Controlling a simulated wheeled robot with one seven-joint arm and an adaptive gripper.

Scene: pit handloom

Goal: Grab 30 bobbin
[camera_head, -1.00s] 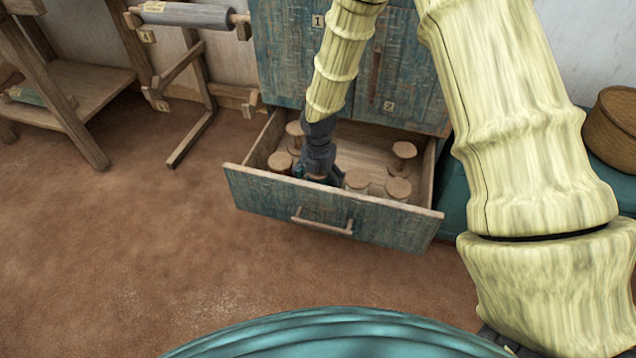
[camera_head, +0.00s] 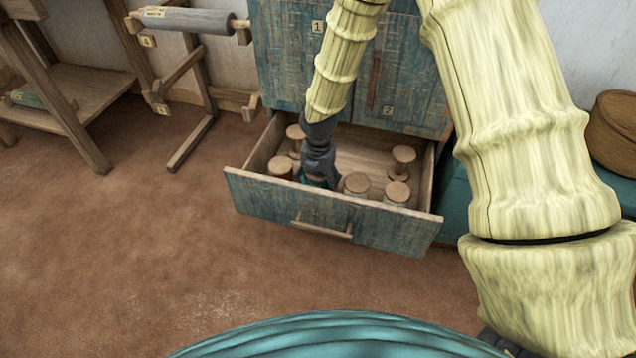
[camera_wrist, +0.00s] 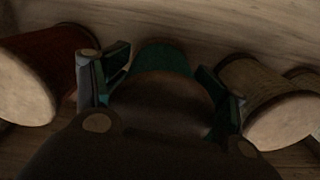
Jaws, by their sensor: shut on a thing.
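My gripper (camera_head: 317,181) reaches down into the open drawer (camera_head: 290,216) of the blue-green cabinet. A reddish-brown bobbin (camera_wrist: 55,62) lies to the left in the wrist view, and a tan bobbin (camera_wrist: 262,95) to the right. In the head view several bobbins with wooden tops stand around my gripper, such as one at the front left (camera_head: 281,164) and one on the right (camera_head: 397,192). No number is legible on the bobbins.
The cabinet (camera_head: 290,60) stands behind the drawer. A wooden frame with a grey roller (camera_head: 190,20) and a low wooden shelf (camera_head: 85,85) are at the left. A round brown basket (camera_head: 615,130) is at the right. The brown floor in front is clear.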

